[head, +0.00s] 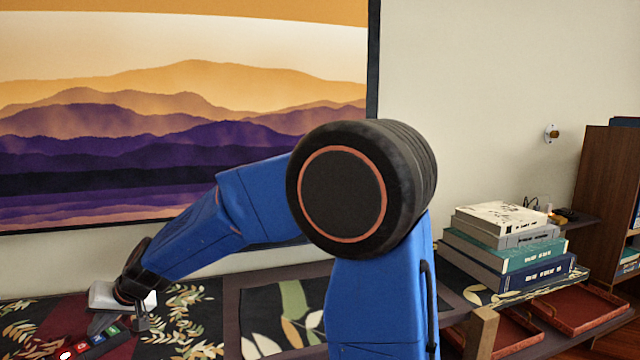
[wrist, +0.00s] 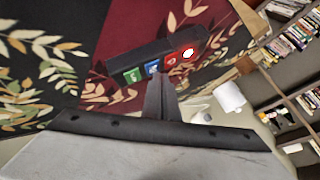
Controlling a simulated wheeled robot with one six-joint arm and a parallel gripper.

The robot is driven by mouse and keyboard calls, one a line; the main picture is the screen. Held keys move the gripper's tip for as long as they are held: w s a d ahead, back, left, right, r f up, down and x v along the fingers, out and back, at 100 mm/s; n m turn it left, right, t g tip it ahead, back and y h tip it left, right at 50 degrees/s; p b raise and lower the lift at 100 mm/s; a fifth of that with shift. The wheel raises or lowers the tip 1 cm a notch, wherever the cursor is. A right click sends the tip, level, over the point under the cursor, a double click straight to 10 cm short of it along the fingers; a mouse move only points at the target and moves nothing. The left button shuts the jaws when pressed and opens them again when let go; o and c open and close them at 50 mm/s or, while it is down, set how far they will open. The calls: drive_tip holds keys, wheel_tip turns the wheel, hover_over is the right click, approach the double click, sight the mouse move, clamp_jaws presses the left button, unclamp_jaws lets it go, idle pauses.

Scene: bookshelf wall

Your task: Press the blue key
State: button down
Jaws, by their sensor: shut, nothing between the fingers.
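The blue key (wrist: 152,68) sits on a dark key bar (wrist: 125,63) between a green key (wrist: 133,75) and a red key (wrist: 170,59). In the head view the blue key (head: 98,338) shows at the lower left. My gripper (wrist: 161,77) is shut and empty. Its fingertips are beside the blue key in the wrist view and hide part of the bar near the blue and red keys. In the head view my gripper (head: 95,331) is at the bar, close to the blue key. I cannot tell whether the tips touch it.
The bar lies on a dark red and black leaf-patterned surface (head: 185,315). A stack of books (head: 510,245) and red trays (head: 580,308) are far right. A large mountain picture (head: 180,110) hangs behind.

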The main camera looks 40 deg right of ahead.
sight(102, 339)
drive_tip(key=shift+r, duration=0.45)
wheel_tip(102, 339, up, 6)
idle(0.8)
idle(0.5)
